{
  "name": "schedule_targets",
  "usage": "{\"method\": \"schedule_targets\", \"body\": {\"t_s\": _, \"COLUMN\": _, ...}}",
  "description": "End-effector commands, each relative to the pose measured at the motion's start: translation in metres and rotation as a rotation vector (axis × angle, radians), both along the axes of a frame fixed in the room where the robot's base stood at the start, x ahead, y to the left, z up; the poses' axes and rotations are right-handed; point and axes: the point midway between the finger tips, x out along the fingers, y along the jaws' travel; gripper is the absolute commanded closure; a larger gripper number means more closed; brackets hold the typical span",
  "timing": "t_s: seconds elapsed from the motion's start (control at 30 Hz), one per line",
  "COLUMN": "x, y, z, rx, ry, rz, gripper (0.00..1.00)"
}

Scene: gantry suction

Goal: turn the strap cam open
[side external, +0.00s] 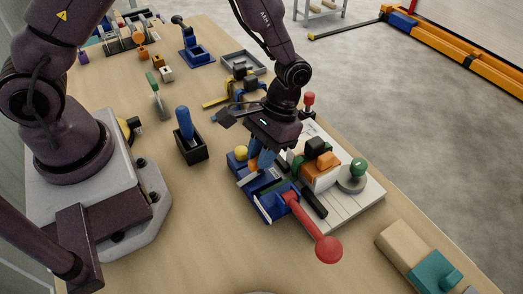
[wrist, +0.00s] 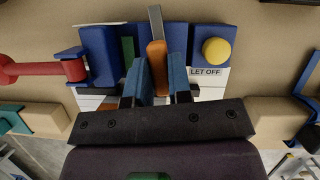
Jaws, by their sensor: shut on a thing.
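My gripper (side external: 262,160) reaches down over a blue fixture (side external: 268,206) on the table. In the wrist view, its two blue fingers (wrist: 161,64) are shut on an orange lever piece (wrist: 157,52), which has a grey metal strip (wrist: 154,20) running out from its far end. I take this piece as the strap cam. It stands between two blue blocks, beside a label reading LET OFF (wrist: 206,72). In the side view the fingers partly hide it. A dark green strip (wrist: 127,47) lies in the blue block to its left.
A red lever with a ball end (side external: 328,248) sticks out of the fixture's front. A yellow knob (side external: 241,153) sits close to the fingers. A white plate (side external: 352,203) carries an orange block (side external: 318,163) and a green knob (side external: 358,166). Bare table lies left of the fixture.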

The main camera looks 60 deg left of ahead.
Motion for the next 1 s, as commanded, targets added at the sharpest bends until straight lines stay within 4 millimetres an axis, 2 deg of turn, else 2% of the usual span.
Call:
{"method": "schedule_targets", "body": {"t_s": 0.3, "x": 0.0007, "y": 0.0002, "z": 0.0008, "rx": 0.002, "ry": -0.001, "rz": -0.134, "gripper": 1.00}}
{"method": "schedule_targets", "body": {"t_s": 0.87, "x": 0.0008, "y": 0.0003, "z": 0.0006, "rx": 0.001, "ry": -0.002, "rz": -0.168, "gripper": 1.00}}
{"method": "schedule_targets", "body": {"t_s": 0.9, "x": 0.0008, "y": 0.0003, "z": 0.0007, "rx": 0.001, "ry": -0.002, "rz": -0.168, "gripper": 0.79}}
{"method": "schedule_targets", "body": {"t_s": 1.0, "x": 0.0008, "y": 0.0001, "z": 0.0005, "rx": 0.001, "ry": -0.002, "rz": -0.168, "gripper": 0.56}}
